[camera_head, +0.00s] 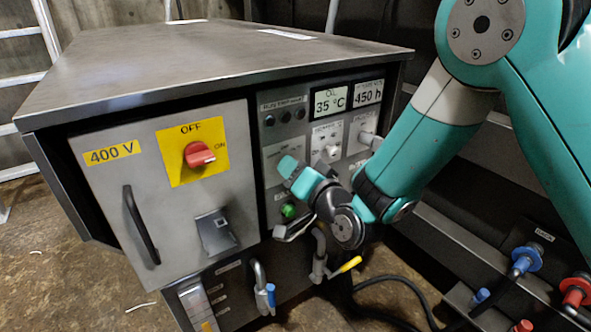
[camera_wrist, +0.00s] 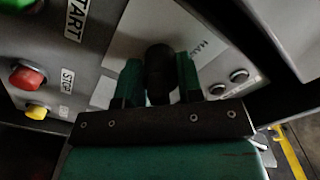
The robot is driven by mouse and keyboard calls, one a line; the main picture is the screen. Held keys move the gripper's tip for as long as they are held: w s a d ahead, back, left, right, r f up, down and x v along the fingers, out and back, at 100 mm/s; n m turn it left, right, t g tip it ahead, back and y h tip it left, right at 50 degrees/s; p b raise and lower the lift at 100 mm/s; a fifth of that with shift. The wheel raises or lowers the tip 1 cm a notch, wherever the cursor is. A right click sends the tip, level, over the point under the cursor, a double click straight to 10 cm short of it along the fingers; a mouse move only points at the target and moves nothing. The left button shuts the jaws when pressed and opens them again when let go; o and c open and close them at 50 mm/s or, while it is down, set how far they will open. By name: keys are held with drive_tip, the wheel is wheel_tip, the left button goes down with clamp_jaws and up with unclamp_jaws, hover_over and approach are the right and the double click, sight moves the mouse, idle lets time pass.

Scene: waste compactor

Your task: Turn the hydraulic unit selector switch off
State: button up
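My gripper (camera_head: 292,172) is at the control panel, in front of a light plate below a row of small lamps. In the wrist view, a black knob (camera_wrist: 158,72) stands between the two teal fingers of my gripper (camera_wrist: 160,80). The fingers lie close on both sides of it; I cannot tell whether they touch it. The plate's lettering is only partly visible, so I cannot read whether this is the hydraulic unit selector. In the head view my gripper hides this knob. Another selector switch (camera_head: 329,152) is on a white plate to the right.
A green button (camera_head: 288,210) is just below my gripper. The wrist view shows a red stop button (camera_wrist: 27,77) and a yellow one (camera_wrist: 36,111). A red main switch (camera_head: 199,154) is on the left door. Yellow-handled (camera_head: 345,267) and blue-handled (camera_head: 270,294) valves are below.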

drive_tip(key=shift+n, duration=0.3)
drive_tip(key=n+b, duration=0.2)
drive_tip(key=n, duration=0.3)
drive_tip(key=shift+d+f, duration=0.1)
drive_tip(key=shift+f, duration=0.05)
drive_tip(key=shift+n+b, duration=1.35)
drive_tip(key=shift+n, duration=0.15)
drive_tip(key=o, duration=0.5)
drive_tip(key=shift+o, duration=0.3)
